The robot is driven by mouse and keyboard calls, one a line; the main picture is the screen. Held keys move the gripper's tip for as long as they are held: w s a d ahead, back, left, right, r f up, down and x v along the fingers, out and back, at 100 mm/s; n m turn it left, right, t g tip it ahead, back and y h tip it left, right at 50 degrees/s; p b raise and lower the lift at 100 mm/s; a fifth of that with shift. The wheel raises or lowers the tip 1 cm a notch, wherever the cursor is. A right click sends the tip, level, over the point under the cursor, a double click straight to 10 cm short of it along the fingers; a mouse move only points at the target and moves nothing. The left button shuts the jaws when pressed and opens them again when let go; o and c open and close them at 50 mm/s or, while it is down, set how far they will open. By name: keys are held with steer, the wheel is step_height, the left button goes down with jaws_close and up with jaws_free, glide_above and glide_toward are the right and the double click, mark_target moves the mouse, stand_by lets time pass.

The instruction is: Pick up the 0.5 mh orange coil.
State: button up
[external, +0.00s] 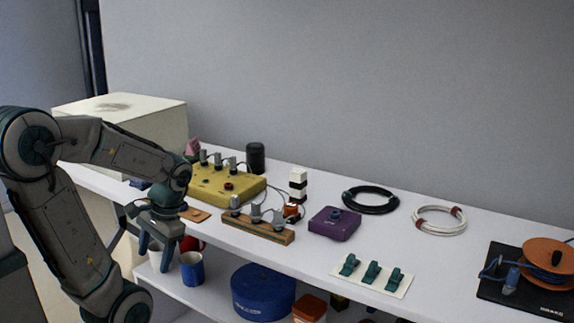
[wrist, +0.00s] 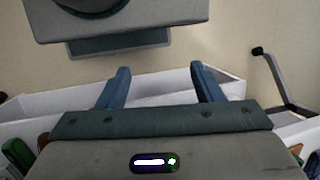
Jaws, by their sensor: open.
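My gripper (external: 155,259) is open and empty in front of the bench's left part, with its fingers pointing down. In the wrist view my gripper (wrist: 160,72) shows its two blue fingers spread with nothing between them. No orange coil can be made out in the wrist view.
On the white bench (external: 475,238) are a yellow board (external: 225,188), a wooden strip with knobs (external: 262,231), a purple box (external: 335,224), cable loops and an orange cable reel (external: 546,258). Mugs and a blue drum (external: 262,292) are on the shelf below.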

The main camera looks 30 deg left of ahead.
step_height(320, 180, up, 9)
steer(key=s+a+p, duration=0.2)
steer(key=p, duration=0.4)
steer(key=w+d+r+t+h+p, duration=0.1)
steer(key=w+d+r+t+p, duration=0.15)
steer(key=r+p, duration=1)
steer(key=w+d+r+t+h+p, duration=0.1)
steer(key=w+d+r+t+p, duration=0.15)
steer(key=r+p, duration=1)
steer(key=w+d+r+t+p, duration=0.2)
steer(key=w+d+r+p, duration=0.15)
steer(key=r+p, duration=0.9)
steer(key=m+g+b, duration=0.4)
steer(key=m+b, duration=1.3)
steer(key=b, duration=1.3)
glide_above(291, 204)
step_height(291, 204, down, 29)
step_height(291, 204, down, 13)
steer(key=shift+s+f+b, duration=0.1)
steer(key=shift+b, duration=0.75)
steer(key=shift+c, duration=0.3)
steer(key=c, duration=1.1)
